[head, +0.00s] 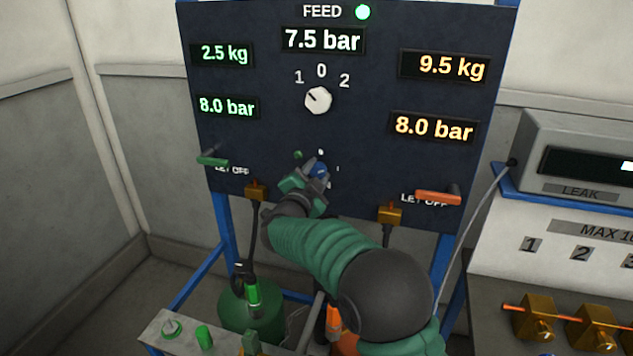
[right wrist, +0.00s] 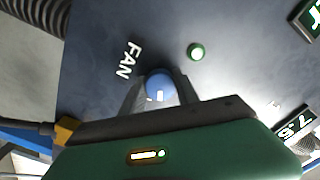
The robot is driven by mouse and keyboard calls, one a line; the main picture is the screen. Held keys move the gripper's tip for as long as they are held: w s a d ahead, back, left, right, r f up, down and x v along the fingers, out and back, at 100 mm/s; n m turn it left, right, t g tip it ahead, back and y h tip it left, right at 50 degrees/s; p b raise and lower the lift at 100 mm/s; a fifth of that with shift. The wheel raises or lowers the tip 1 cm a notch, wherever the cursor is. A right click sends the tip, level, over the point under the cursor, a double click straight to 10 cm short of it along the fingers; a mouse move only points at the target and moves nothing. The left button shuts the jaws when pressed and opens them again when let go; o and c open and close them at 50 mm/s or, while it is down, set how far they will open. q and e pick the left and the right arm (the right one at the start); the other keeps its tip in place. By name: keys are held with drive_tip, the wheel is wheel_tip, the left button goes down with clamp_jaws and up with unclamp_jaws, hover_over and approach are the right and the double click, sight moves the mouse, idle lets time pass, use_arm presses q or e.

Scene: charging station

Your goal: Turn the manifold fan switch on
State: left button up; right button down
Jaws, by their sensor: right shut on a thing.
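The fan switch is a blue round knob (head: 320,170) low in the middle of the dark panel (head: 365,165). In the right wrist view the blue knob (right wrist: 160,85) shows a white mark near its lower edge, beside the word FAN. My right gripper (head: 312,176) reaches up to the panel, and its fingers are shut on the two sides of the knob; they also show in the right wrist view (right wrist: 160,92). A small green lamp (right wrist: 196,52) sits near the knob. The gripper hides part of the knob and its markings in the head view. My left gripper is not in view.
A white selector knob (head: 318,100) points toward 1 above. A green lever (head: 212,160) and an orange lever (head: 438,197) stick out at the panel's sides. Brass fittings and hoses hang below. A leak unit (head: 575,160) stands at right.

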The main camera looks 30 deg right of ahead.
drive_tip(key=m+b, duration=0.2)
drive_tip(key=m, duration=0.1)
drive_tip(key=m+b, duration=0.2)
drive_tip(key=shift+f, duration=0.25)
drive_tip(key=shift+m, duration=0.3)
drive_tip(key=c, duration=1.2)
unclamp_jaws()
drive_tip(key=o, duration=0.3)
drive_tip(key=shift+r, duration=0.1)
drive_tip(key=v, duration=1.6)
drive_tip(key=shift+s+a, duration=0.2)
drive_tip(key=shift+a, duration=0.15)
